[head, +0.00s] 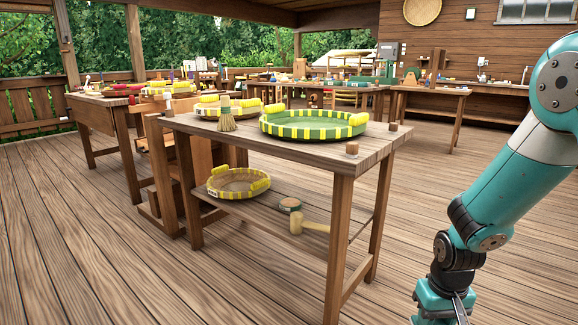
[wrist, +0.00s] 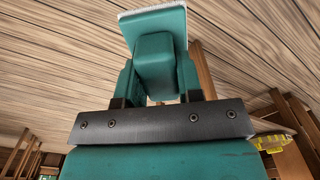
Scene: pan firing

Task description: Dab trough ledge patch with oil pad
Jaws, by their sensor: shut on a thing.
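My gripper (wrist: 155,84) is shut on the oil pad (wrist: 156,30), a teal block with a wide plate and a thin white layer at its far edge. The teal fingers press on both sides of the block. In the head view, my arm comes down at the right and its wrist is cut off by the bottom edge, so the pad is not seen there. The pad is held over open plank floor, apart from any surface. I cannot make out a trough ledge or its patch in either view.
A wooden table (head: 378,143) stands ahead with a green tray (head: 314,129) rimmed in yellow stripes, a brush (head: 227,118) and wooden blocks. Its lower shelf holds a round tray (head: 237,184) and a mallet (head: 311,226). More workbenches stand behind. The floor (head: 130,250) at left is clear.

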